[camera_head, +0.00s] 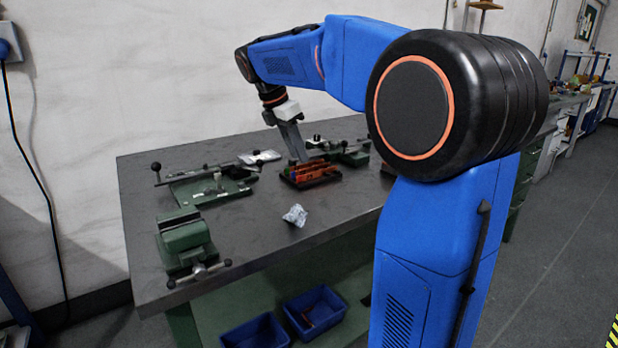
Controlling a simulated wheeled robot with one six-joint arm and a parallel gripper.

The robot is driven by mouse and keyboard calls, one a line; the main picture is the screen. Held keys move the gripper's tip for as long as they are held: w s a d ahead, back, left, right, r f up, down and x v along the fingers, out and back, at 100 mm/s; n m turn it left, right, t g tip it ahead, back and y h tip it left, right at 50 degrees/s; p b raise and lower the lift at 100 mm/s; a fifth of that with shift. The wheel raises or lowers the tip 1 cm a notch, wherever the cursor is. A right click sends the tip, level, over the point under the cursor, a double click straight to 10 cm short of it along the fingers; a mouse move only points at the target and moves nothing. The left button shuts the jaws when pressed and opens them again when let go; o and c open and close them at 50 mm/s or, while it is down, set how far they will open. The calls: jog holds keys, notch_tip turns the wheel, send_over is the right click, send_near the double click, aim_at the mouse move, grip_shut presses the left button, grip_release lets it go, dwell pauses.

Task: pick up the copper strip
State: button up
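My gripper (301,157) hangs from the blue arm over the workbench, its grey fingers pointing down and slightly right. The fingertips are at a small dark tray (298,186) holding orange-copper pieces (318,170). A single copper strip cannot be told apart from the other orange pieces at this size. The fingertips overlap the back left of the tray's contents in the picture; I cannot tell whether they touch. The fingers show edge-on as one grey shape, so their opening and anything between them are hidden.
The dark workbench (330,219) holds a green vise (186,243) at front left, a green lever tool (210,186) behind it, and a crumpled silvery piece (295,215) near the front edge. More green tools (349,154) stand right of the tray. Blue bins (315,312) sit below.

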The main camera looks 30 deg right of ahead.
aim_at(309, 176)
jog(key=shift+x, duration=3.6)
jog(key=shift+w+d+r, duration=0.1)
jog(key=shift+w, duration=0.05)
jog(key=shift+c, duration=0.7)
grip_shut()
